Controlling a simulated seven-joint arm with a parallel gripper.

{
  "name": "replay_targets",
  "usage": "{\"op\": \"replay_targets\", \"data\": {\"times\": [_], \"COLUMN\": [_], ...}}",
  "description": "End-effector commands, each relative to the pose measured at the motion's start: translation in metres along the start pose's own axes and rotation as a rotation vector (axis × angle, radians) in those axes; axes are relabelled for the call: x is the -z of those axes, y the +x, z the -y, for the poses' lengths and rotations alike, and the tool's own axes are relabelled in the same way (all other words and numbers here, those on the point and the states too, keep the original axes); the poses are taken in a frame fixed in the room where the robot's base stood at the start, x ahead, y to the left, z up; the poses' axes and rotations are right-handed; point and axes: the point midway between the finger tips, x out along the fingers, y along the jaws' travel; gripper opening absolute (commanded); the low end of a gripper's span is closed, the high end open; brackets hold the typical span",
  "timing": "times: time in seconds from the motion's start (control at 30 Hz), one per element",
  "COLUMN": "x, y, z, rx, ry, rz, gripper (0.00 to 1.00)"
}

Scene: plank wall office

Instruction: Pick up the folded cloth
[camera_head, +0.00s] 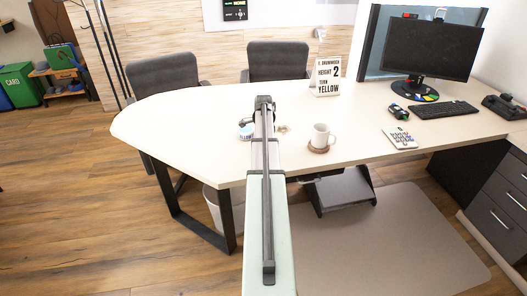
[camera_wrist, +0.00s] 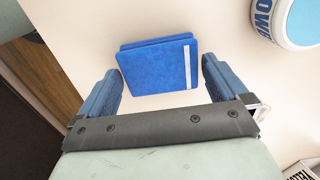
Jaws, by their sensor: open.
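In the wrist view the folded cloth (camera_wrist: 155,68) is a blue, roughly square stack with a pale stripe along its right side. It lies flat on the cream table top. My gripper (camera_wrist: 162,82) is open, with one blue-grey finger to the left of the cloth's lower part and one to the right. The fingers are apart from the cloth, with a gap on each side. In the head view my gripper (camera_head: 264,103) is over the left-middle part of the desk, and my arm hides the cloth there.
A round tub (camera_wrist: 292,18) with blue lettering stands right of the cloth; it partly shows behind my arm in the head view (camera_head: 245,131). The desk's left end is clear.

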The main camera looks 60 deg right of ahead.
Motion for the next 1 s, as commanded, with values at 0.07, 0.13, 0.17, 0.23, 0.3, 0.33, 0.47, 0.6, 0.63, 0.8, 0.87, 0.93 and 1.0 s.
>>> {"op": "replay_targets", "data": {"times": [0.07,0.13,0.17,0.23,0.3,0.33,0.47,0.6,0.63,0.8,0.87,0.93,1.0], "x": [-0.0002,-0.0002,-0.0002,-0.0002,-0.0001,-0.0002,-0.0002,-0.0001,-0.0001,-0.0002,-0.0002,-0.0001,-0.0001], "y": [0.0072,0.0093,0.0094,0.0091,0.0089,0.0089,0.0088,0.0087,0.0087,0.0086,0.0086,0.0083,0.0064], "z": [-0.0002,-0.0003,-0.0002,-0.0002,-0.0002,-0.0002,-0.0002,-0.0001,-0.0001,-0.0002,-0.0002,-0.0001,0.0], "rx": [0.0,0.0,0.001,0.001,0.001,0.001,0.001,0.001,0.001,0.001,0.001,0.001,0.001], "ry": [0.0,0.0,0.0,0.0,0.0,0.0,0.0,0.0,0.0,0.0,0.0,0.0,0.0], "rz": [0.0,0.0,0.0,0.0,0.0,0.0,0.0,0.0,0.0,0.0,0.0,0.0,0.0], "gripper": [1.0,1.0,1.0,1.0,1.0,0.98,0.86,0.72,0.69,0.6,0.6,0.6,0.6]}}
